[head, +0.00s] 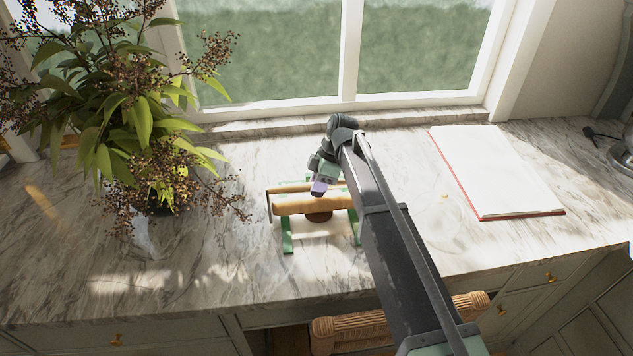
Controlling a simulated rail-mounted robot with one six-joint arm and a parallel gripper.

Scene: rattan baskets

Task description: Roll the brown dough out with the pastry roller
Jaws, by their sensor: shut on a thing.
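The brown dough (320,217) is a small rounded lump showing just below the roller's near side. The roller hides the rest of it, and I cannot tell whether the two touch. Green strips (287,240) run along both sides of a pale area under the dough.
A leafy potted plant (130,110) stands at the left. A white board with a red edge (495,170) lies to the right on the marble counter (200,270). The window (350,50) is behind. A rattan basket (335,333) is below the front edge.

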